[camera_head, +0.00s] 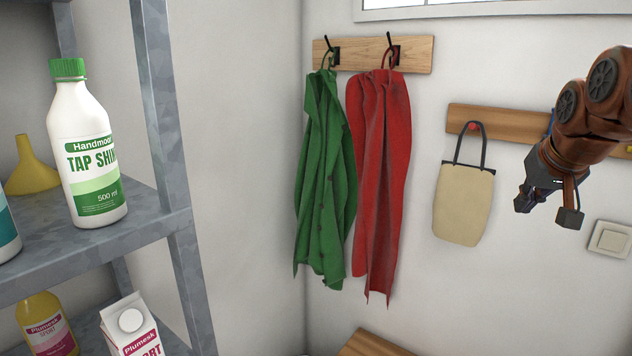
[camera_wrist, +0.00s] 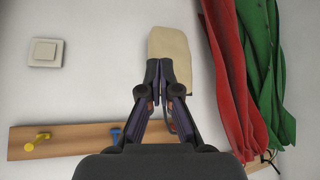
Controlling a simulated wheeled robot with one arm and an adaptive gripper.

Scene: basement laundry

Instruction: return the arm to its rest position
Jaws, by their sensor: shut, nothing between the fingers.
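My copper-brown arm reaches in from the right edge of the head view, raised in front of the wall. My gripper (camera_head: 527,199) points down and left, to the right of a beige bag (camera_head: 464,205) with dark handles. In the wrist view the dark fingers of my gripper (camera_wrist: 162,66) meet at the tips, with nothing held. The bag (camera_wrist: 172,44) shows beyond them there, partly hidden by the fingers. It hangs from a red peg (camera_head: 472,126).
A green garment (camera_head: 325,180) and a red one (camera_head: 380,170) hang on hooks left of the bag. A wooden peg rail (camera_head: 500,122) and a light switch (camera_head: 609,239) are on the wall near my arm. A metal shelf (camera_head: 172,120) with bottles stands left. A wooden surface (camera_head: 370,345) shows below.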

